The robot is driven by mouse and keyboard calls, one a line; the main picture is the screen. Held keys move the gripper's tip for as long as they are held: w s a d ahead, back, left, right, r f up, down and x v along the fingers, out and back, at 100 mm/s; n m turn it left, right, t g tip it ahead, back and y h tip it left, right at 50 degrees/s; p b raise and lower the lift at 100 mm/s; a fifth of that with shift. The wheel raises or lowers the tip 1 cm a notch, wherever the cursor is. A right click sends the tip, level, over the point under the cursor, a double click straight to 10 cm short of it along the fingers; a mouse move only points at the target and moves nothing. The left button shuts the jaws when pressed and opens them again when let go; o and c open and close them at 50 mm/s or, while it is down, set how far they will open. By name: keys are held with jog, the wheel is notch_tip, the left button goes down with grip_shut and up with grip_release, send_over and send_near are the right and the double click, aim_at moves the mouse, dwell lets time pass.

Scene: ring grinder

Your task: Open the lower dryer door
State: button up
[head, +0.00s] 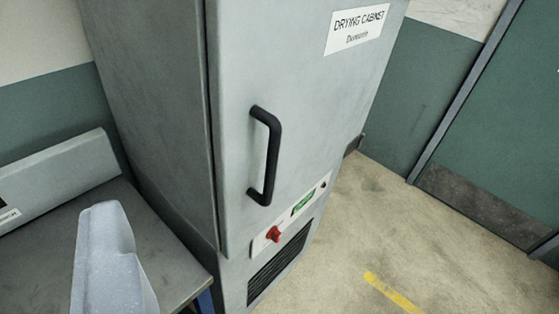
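The grey drying cabinet (155,95) stands in the middle of the head view, tilted in the picture. A sign reading "DRYING CABINET" (357,28) is on its front. Its grey door (300,110) looks shut, with a dark seam along its left edge. A black bar handle (268,155) runs upright on the door near that edge. Only this one door shows; the cabinet's top is out of the picture, so I cannot tell whether another door is above. I cannot make out my gripper's fingers, and nothing touches the handle.
Below the door are a red knob (273,234), a small green display (302,203) and a dark vent grille (279,266). A grey bench (165,245) stands left of the cabinet. A pale shape (108,262), unclear, rises at lower left. Floor (400,230) at right is clear.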

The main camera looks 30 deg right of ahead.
aim_at(274, 169)
jog(key=shift+d, duration=0.1)
jog(key=w+d+f+t+h+p, duration=0.15)
jog(key=w+d+f+p, duration=0.35)
jog(key=d, duration=0.5)
jog(key=w+d+f+g+h+p, duration=0.1)
jog(key=w+d+f+h+p, duration=0.2)
jog(key=w+d, duration=0.6)
jog(key=s+d+f+n+t+y+p, duration=0.1)
jog(key=s+d+f+y+p, duration=0.1)
jog(key=f+y+p, duration=0.4)
jog(key=s+d+f+n+t+y+p, duration=0.1)
jog(key=s+f+p, duration=0.25)
jog(key=f, duration=0.45)
jog(key=w, duration=0.4)
jog(key=w+a+p, duration=0.1)
jog(key=w, duration=0.8)
jog(key=shift+w+a+f, duration=0.1)
jog(key=shift+a+f, duration=0.05)
jog(key=shift+a, duration=0.2)
